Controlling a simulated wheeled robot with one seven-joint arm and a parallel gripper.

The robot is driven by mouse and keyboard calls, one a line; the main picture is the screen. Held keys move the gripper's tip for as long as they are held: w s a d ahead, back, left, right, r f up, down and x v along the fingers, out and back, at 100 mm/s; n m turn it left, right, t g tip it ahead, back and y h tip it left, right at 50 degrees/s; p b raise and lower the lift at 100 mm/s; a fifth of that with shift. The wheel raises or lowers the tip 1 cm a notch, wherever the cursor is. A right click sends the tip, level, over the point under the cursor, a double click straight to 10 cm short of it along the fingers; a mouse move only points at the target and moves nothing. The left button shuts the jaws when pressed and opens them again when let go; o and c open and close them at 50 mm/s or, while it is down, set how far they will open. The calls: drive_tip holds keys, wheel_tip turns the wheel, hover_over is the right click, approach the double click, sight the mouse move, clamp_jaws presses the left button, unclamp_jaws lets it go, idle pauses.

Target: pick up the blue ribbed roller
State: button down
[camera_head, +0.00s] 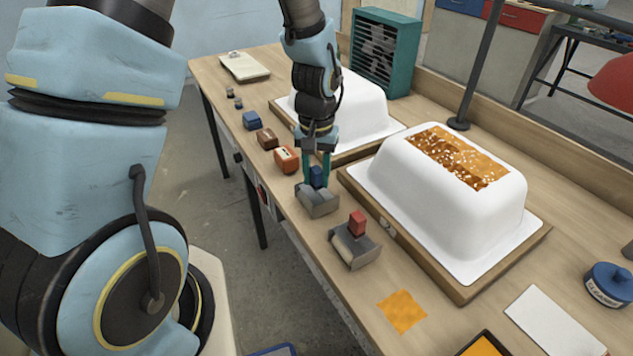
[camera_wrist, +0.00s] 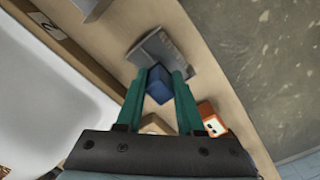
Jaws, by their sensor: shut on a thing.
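The blue ribbed roller, as I take it, is the grey body (camera_head: 318,200) with a blue block-like grip (camera_head: 317,178) on top, near the front edge of the bench. My gripper (camera_head: 317,172) points down with its teal fingers shut on the blue grip. In the wrist view the blue grip (camera_wrist: 159,85) sits between the fingertips of my gripper (camera_wrist: 165,78), with the grey body (camera_wrist: 160,50) beyond it. The ribs are too small to make out. I cannot tell whether the body touches the bench.
A similar grey tool with a red grip (camera_head: 356,226) stands close by on the right. An orange block (camera_head: 287,158), a brown block (camera_head: 267,138) and a blue block (camera_head: 252,121) line the edge leftward. A white tub shell (camera_head: 400,180) on a wooden board stands behind.

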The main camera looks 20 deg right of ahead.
wheel_tip(320, 180, up, 10)
drive_tip(key=shift+f+b, duration=0.1)
drive_tip(key=shift+b, duration=0.8)
